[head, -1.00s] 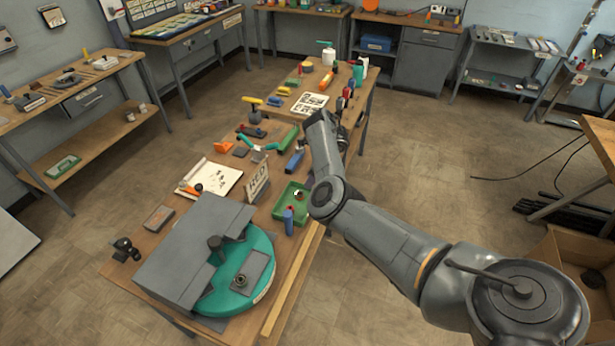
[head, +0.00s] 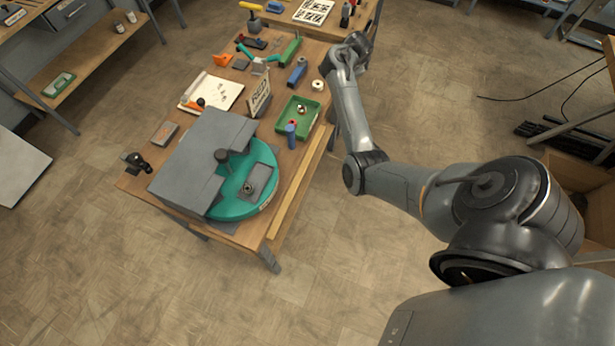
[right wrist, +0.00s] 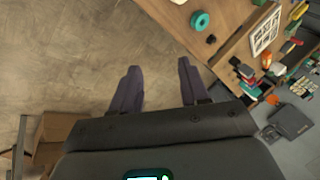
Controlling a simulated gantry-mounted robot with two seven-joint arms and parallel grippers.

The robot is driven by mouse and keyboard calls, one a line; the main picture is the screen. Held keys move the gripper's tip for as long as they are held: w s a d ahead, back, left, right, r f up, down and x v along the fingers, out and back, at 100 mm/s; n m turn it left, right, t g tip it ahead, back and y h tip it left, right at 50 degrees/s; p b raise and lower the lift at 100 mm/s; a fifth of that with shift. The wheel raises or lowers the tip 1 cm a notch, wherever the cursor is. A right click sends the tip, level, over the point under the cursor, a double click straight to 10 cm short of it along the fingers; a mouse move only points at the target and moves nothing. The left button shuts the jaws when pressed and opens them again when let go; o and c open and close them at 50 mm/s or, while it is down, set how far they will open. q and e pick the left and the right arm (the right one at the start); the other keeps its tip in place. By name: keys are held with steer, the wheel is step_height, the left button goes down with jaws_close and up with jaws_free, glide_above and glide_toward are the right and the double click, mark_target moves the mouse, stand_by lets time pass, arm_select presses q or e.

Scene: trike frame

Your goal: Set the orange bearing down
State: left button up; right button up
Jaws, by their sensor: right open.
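A green tray (head: 284,121) on the workbench holds a small red-and-white piece (head: 301,108), too small to name. A white ring (head: 318,85) lies on the bench just beyond the tray. My right gripper (right wrist: 158,66) is open, with its two dark fingers apart and only bare floor between them. In the head view my right arm's end stands at the bench's right edge, and its fingers are hidden. My left gripper is in neither view.
A teal turntable (head: 236,204) with a grey block structure (head: 203,155) fills the near bench. An orange part (head: 222,60) lies at the far left. A wooden strip (head: 298,186) runs along the right edge.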

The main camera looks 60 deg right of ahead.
steer(key=a+f+n+t, duration=0.25)
steer(key=a+n, duration=1.25)
steer(key=a, duration=0.8)
steer(key=s+a+n+y, duration=0.1)
steer(key=s+a+n, duration=0.2)
steer(key=a, duration=0.6)
steer(key=s+a+f+n+g+y, duration=0.1)
steer(key=s+a+n+y, duration=0.1)
steer(key=s+a+n, duration=0.2)
steer(key=s+a+n+g+y, duration=0.1)
steer(key=s+a, duration=0.6)
steer(key=a, duration=0.7)
steer(key=n+y, duration=0.1)
steer(key=n, duration=0.1)
steer(key=shift+s+a+f+n, duration=0.2)
steer(key=shift+s+a+n, duration=0.2)
steer(key=shift+r, duration=0.15)
step_height(320, 180, up, 25)
steer(key=p, duration=2.5)
steer(key=shift+r+p, duration=0.2)
steer(key=shift+p, duration=0.15)
steer(key=shift+f, duration=0.1)
